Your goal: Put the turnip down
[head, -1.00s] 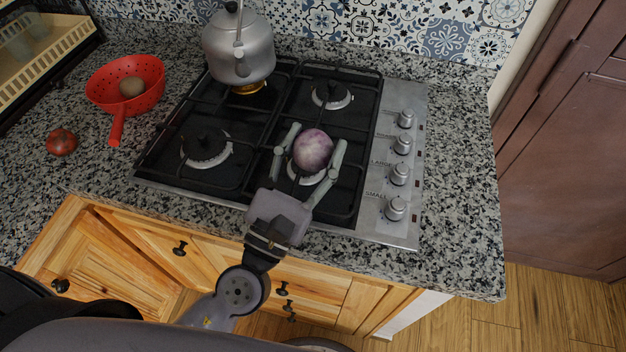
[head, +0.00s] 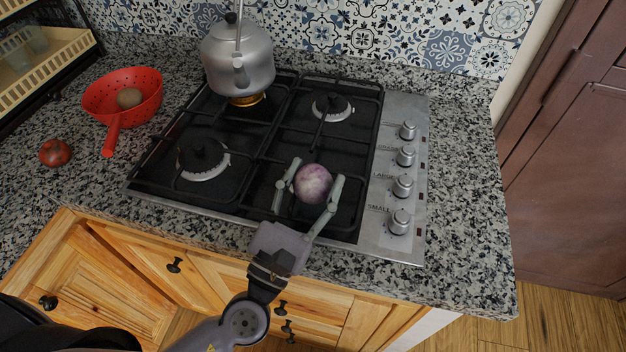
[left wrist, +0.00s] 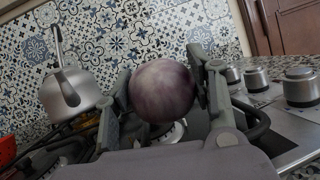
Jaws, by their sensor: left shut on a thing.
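The purple and white turnip (head: 313,183) is between the fingers of my left gripper (head: 311,187), over the front right burner of the stove. In the left wrist view the turnip (left wrist: 162,91) is pressed between both finger pads. My left gripper (left wrist: 163,90) is shut on it. I cannot tell whether the turnip's underside touches the grate, as the gripper hides it in the wrist view. My right gripper is not in view.
A black gas stove (head: 247,165) with knobs (head: 403,187) on its right fills the counter's middle. A kettle (head: 238,62) stands on the back left burner. A red colander (head: 151,103) holding a brown round item (head: 129,98), and a tomato (head: 54,153), are left. Granite counter (head: 462,200) right is clear.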

